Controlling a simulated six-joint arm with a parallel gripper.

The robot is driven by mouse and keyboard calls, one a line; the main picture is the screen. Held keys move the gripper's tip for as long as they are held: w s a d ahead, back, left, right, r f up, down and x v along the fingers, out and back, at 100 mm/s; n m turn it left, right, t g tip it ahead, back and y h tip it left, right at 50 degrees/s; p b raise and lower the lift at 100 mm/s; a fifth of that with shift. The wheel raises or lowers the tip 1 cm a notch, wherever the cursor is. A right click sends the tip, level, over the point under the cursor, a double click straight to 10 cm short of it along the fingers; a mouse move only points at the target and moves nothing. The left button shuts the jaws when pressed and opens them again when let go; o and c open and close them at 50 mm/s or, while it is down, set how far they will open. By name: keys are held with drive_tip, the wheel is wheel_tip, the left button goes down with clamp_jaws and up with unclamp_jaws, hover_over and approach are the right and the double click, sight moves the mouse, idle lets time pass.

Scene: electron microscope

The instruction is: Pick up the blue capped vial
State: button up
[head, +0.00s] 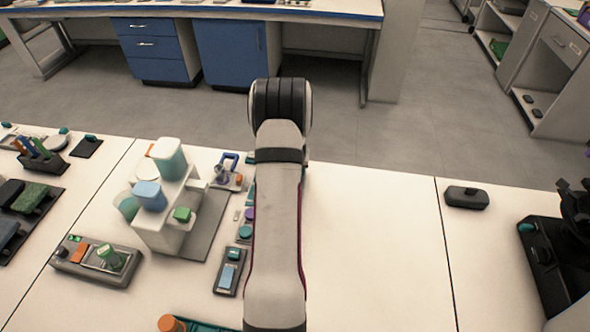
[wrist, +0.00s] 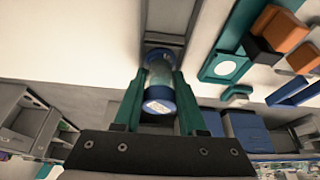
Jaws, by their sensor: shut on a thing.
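The blue capped vial (wrist: 159,77) is in the middle of the wrist view. It is a clear cylinder with blue at both ends and a pale marking on the end nearer the camera. My gripper (wrist: 160,90) has teal fingers, one on each side of the vial, and is shut on it. In the head view my arm hides the gripper and the vial. I cannot tell how far the vial is from the surface behind it.
In the head view, a white stand (head: 160,232) with several containers is left of my arm. A small blue-topped device (head: 229,272) lies close to the arm's left. The bench (head: 375,250) right of the arm is clear up to a black device (head: 467,197).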

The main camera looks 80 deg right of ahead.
clamp_jaws()
